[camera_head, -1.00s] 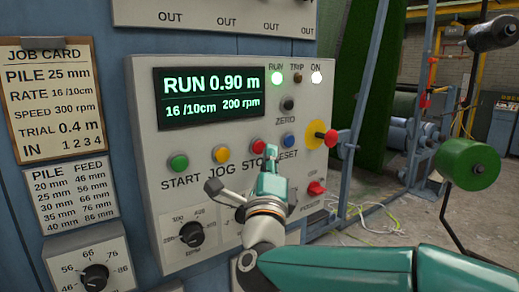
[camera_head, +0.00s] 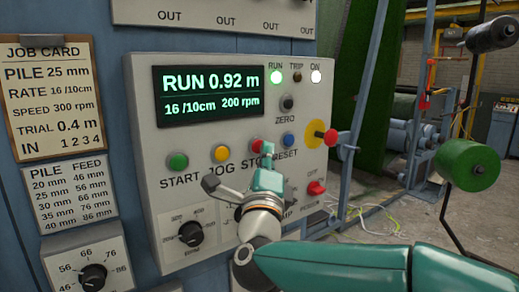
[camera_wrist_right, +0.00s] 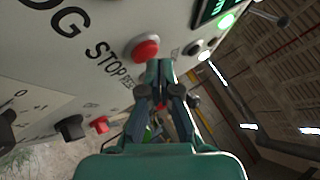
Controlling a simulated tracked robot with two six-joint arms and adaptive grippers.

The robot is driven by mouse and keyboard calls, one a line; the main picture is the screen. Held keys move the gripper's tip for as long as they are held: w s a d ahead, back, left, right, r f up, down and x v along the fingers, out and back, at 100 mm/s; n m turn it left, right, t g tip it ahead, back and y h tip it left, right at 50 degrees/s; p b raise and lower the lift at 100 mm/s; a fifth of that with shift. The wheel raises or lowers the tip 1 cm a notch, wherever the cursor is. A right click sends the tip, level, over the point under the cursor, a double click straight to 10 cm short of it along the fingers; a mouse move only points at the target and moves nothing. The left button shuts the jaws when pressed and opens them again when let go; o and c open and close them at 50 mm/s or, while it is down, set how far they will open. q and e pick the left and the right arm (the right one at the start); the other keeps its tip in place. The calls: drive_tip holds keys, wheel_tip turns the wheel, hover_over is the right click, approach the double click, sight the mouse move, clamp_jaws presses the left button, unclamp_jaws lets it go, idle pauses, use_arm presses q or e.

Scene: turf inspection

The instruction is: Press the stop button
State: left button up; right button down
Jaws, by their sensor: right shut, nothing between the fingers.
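The red stop button (camera_head: 255,145) is on the front of the grey control panel (camera_head: 218,205), between the yellow JOG button and the blue RESET button. My left gripper is not in view.
The display (camera_head: 210,96) reads RUN 0.92 m, and the green RUN lamp (camera_head: 276,77) is lit. A green START button (camera_head: 178,162), yellow JOG button (camera_head: 221,153) and blue RESET button (camera_head: 289,140) are nearby. A red mushroom knob on yellow (camera_head: 320,135) is at the panel's right.

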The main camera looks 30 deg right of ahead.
drive_tip(key=shift+w, duration=0.55)
idle(0.5)
drive_tip(key=shift+b, duration=0.3)
drive_tip(key=shift+s+b, duration=0.7)
drive_tip(key=shift+s, duration=0.25)
drive_tip(key=s+b, duration=0.2)
drive_tip(key=s, duration=0.3)
drive_tip(key=shift+d+b, duration=0.2)
drive_tip(key=shift+b, duration=0.2)
idle(0.5)
